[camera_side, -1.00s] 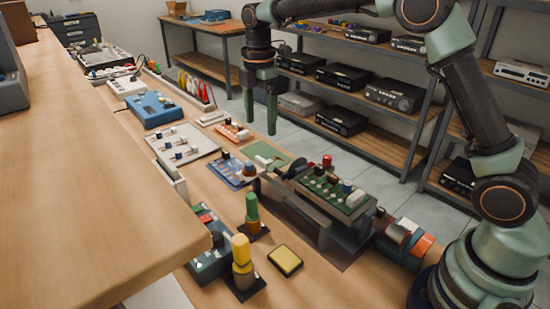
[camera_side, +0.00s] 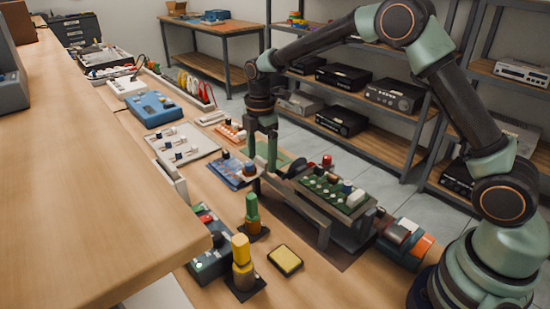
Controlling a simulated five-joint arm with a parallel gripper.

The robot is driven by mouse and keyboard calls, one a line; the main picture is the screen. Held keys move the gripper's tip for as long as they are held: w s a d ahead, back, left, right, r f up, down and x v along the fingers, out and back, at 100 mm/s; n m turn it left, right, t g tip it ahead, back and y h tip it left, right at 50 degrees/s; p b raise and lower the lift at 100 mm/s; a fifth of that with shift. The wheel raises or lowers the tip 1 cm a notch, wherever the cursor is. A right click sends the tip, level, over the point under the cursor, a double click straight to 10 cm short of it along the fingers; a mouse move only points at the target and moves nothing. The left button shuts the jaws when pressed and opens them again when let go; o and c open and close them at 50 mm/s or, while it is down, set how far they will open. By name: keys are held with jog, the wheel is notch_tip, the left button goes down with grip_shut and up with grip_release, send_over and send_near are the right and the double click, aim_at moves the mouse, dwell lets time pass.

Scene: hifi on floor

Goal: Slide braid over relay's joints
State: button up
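A green circuit board (camera_side: 322,189) with small round and block parts sits in a grey holder on the workbench. I cannot tell for sure which part is the relay; a white block (camera_side: 357,197) and a dark blue part stand at its right end. The braid is not clearly identifiable; a dark disc (camera_side: 297,168) sits at the board's left end and may be its spool. My gripper (camera_side: 263,166) points down just left of that disc, beside a blue board (camera_side: 232,172). Its two green fingers are apart with a gap between them. Whether the fingertips touch anything is unclear.
A green-handled tool (camera_side: 252,208) and a yellow-handled tool (camera_side: 241,252) stand upright in front. A yellow sponge pad (camera_side: 285,260) lies near them. A red-topped part (camera_side: 327,161) stands behind the board. A raised wooden top (camera_side: 90,190) fills the left. Shelves stand behind.

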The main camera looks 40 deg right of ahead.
grip_shut()
jog(key=shift+s+r, duration=0.1)
jog(key=shift+s, duration=5.45)
jog(key=shift+o, duration=0.6)
grip_release()
notch_tip(320, 180, up, 12)
